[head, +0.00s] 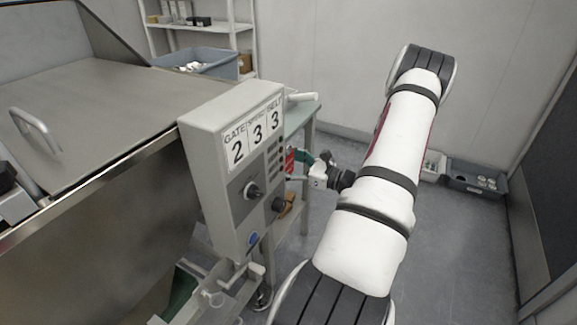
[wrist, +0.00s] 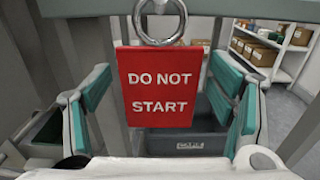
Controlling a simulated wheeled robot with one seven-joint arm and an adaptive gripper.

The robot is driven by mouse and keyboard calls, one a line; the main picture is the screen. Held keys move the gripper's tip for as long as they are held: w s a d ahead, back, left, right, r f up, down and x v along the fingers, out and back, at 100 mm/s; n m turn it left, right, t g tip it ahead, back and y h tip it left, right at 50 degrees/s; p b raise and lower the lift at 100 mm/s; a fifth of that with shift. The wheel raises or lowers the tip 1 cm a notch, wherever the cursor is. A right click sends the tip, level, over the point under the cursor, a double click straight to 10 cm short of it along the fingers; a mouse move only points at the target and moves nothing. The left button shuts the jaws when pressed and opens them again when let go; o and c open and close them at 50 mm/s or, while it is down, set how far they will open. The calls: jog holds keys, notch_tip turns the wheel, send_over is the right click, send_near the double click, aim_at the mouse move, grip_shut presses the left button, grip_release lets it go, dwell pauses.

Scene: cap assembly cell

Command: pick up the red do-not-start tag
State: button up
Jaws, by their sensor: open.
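The red tag (wrist: 158,87), lettered "DO NOT START", hangs upright from a metal ring (wrist: 160,22) in the wrist view. What the ring hangs on is not clear. My gripper (wrist: 162,80) is open, with one teal-padded finger to the left of the tag and one to the right. There is a gap on each side, and neither pad appears to touch the tag. In the head view a small patch of the red tag (head: 290,161) shows beside the control box, by my gripper (head: 301,160), partly hidden.
The grey control box (head: 228,165) with number labels and knobs stands close to the left of my gripper. In the wrist view a dark grey bin (wrist: 190,146) is behind the tag, and shelves with boxes (wrist: 265,55) are at the back right.

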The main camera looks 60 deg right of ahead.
jog(key=c, duration=1.1)
jog(key=shift+r, duration=0.5)
jog(key=shift+s+d+r+p, duration=0.1)
jog(key=shift+s+d+p, duration=0.3)
jog(key=shift+s, duration=2.6)
jog(key=shift+s+d+r+p, duration=0.1)
jog(key=shift+s+p, duration=0.65)
jog(key=shift+s, duration=2.25)
jog(key=shift+s+d+r+p, duration=0.15)
jog(key=shift+s+p, duration=0.4)
jog(key=shift+s, duration=2.45)
jog(key=shift+f, duration=0.1)
